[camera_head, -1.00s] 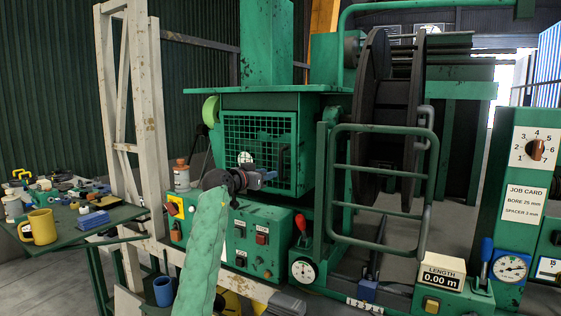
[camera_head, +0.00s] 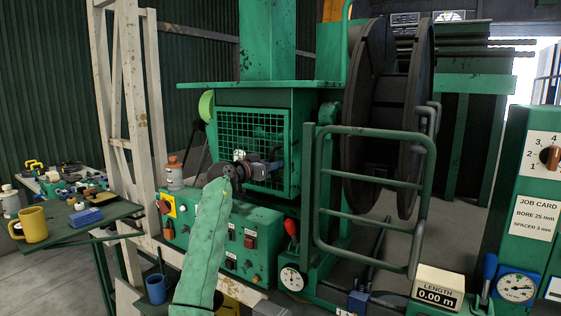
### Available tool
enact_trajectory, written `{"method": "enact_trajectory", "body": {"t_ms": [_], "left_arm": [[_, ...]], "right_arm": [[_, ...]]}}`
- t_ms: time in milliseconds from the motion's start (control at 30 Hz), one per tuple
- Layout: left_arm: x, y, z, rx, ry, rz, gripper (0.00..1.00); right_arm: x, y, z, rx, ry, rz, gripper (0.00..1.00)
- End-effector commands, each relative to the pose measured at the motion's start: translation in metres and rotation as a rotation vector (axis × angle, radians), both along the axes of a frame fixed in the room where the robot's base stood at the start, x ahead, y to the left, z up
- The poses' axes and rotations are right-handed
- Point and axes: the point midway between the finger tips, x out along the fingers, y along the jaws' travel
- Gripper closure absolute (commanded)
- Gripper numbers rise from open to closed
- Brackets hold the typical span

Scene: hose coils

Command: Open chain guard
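A green mesh panel (camera_head: 232,128), which I take to be the chain guard, covers the front of the green machine housing below its flat top plate. It looks shut.
A green tubular gate (camera_head: 372,181) stands right of the housing, before a big dark reel (camera_head: 364,95). A control box (camera_head: 224,230) with buttons sits below the mesh. A side table with a yellow mug (camera_head: 33,225) is at left. A white post (camera_head: 150,95) stands nearby.

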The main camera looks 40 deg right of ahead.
Motion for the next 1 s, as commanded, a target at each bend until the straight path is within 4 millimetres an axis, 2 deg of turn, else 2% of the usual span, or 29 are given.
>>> {"method": "enact_trajectory", "body": {"t_ms": [367, 400, 567, 800, 1000], "left_arm": [[-0.005, -0.002, -0.001, -0.003, 0.003, 0.002, 0.64], [-0.004, -0.001, -0.001, -0.002, 0.002, 0.001, 0.64], [-0.002, 0.004, -0.001, 0.003, 0.001, 0.000, 0.64], [-0.002, 0.011, -0.001, 0.009, 0.001, -0.003, 0.64], [0.002, 0.006, -0.005, 0.006, 0.005, -0.001, 0.64]], "right_arm": [[0.001, 0.002, 0.000, 0.000, 0.000, 0.000, 0.68], [0.001, 0.002, 0.000, 0.000, 0.000, 0.000, 0.70], [0.001, 0.002, 0.000, 0.001, 0.000, 0.000, 1.00], [0.001, 0.001, -0.001, 0.001, 0.000, -0.001, 1.00], [0.001, 0.001, -0.003, 0.001, -0.001, -0.016, 1.00]]}}
